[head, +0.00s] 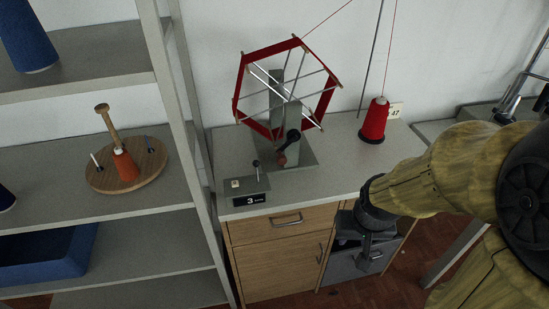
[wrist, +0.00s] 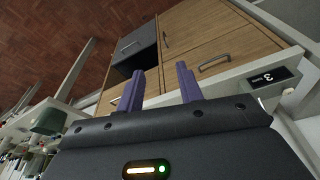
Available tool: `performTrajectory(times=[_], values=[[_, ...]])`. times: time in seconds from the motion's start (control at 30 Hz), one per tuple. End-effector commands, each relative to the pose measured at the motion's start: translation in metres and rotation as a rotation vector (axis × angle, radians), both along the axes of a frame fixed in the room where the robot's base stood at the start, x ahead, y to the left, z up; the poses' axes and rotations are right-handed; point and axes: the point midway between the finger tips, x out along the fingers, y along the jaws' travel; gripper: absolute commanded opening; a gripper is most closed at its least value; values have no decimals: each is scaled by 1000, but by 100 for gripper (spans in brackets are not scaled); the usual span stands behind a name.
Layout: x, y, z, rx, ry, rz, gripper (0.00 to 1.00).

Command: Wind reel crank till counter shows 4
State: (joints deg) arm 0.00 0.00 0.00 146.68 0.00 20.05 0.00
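The reel (head: 240,90), a hexagonal frame wound with red thread, stands on a grey post and base plate on the cabinet top. Its dark crank (head: 291,138) points down and left, with a reddish-brown grip at its lower end. The counter (head: 251,200) at the front edge of the top shows 3; it also shows in the wrist view (wrist: 268,78). My gripper (head: 368,260) is low in front of the cabinet, right of and well below the crank. In the wrist view its two purple fingers (wrist: 161,88) are apart with nothing between them.
A red thread cone (head: 374,120) stands right of the reel, its thread rising. A small lever (head: 257,172) is beside the counter. A grey shelf rack (head: 187,110) stands at the left. The countertop front right is clear.

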Motion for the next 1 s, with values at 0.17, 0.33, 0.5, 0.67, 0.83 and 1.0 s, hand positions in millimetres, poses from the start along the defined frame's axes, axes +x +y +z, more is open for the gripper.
performTrajectory(times=[0.17, 0.33, 0.5, 0.67, 0.83, 1.0], values=[[1, 0, -2, 0, -8, 1, 50], [16, 4, -18, -1, -92, 11, 50], [49, 17, -40, 8, -284, 41, 50], [80, 34, -51, 30, -498, 75, 50], [105, 56, -54, 69, -721, 115, 50], [119, 81, -52, 125, -940, 158, 50]])
